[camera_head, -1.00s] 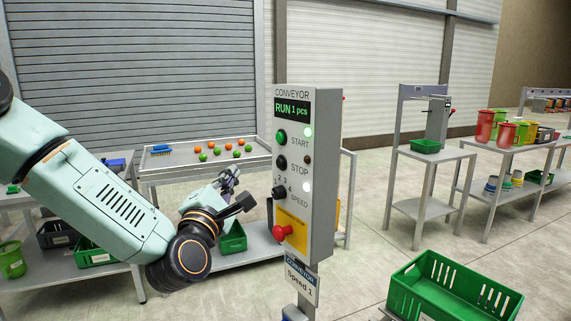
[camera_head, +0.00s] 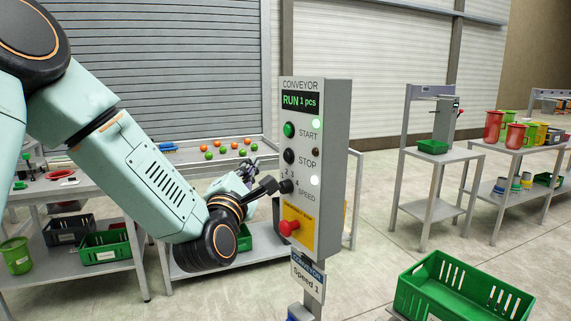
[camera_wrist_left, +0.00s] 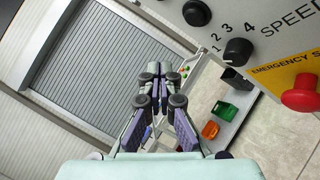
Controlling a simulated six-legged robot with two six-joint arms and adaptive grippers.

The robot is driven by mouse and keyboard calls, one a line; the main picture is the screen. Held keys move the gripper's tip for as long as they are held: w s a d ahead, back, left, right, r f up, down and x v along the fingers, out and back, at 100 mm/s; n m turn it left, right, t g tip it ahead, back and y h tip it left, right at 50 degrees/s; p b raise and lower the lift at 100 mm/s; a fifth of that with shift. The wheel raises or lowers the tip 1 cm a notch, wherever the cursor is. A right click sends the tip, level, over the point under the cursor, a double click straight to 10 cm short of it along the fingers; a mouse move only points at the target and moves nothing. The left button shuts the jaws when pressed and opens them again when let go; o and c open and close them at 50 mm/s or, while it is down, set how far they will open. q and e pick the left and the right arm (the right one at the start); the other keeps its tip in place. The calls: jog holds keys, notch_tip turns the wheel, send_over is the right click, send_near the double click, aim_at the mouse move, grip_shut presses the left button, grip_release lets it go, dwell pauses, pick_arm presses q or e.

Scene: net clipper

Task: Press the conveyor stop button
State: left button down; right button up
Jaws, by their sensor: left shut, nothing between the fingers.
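The grey conveyor control box (camera_head: 338,130) stands on a post, its display reading RUN 1 pcs. The black stop button (camera_head: 289,156) sits below the green start button (camera_head: 289,130) and above the speed knob (camera_head: 286,187). A red emergency stop (camera_head: 289,228) is on a yellow plate lower down. My left gripper (camera_head: 256,166) is left of the panel, its fingers shut and empty. In the left wrist view my left gripper (camera_wrist_left: 153,70) points past the panel face, apart from it. The speed knob (camera_wrist_left: 238,51) and red emergency stop (camera_wrist_left: 301,95) show at right. My right gripper is out of view.
A table with orange and green balls (camera_head: 221,147) stands behind my left arm. A green crate (camera_head: 440,285) is at the lower right. A sign reading Speed 1 (camera_head: 308,278) hangs under the box. Shelves with coloured cups (camera_head: 515,135) stand at far right.

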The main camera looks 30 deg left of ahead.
aim_at(287, 156)
pick_arm(q)
jog(key=w+d, duration=0.1)
jog(key=w+b, duration=0.1)
jog(key=w, duration=0.1)
jog(key=w+d, duration=0.1)
jog(key=shift+w+d+r+b, duration=0.1)
jog(key=shift+w+d+b, duration=0.2)
dwell(0.4)
dwell(0.3)
dwell(0.7)
jog(key=shift+w+d, duration=0.15)
jog(key=shift+w, duration=0.25)
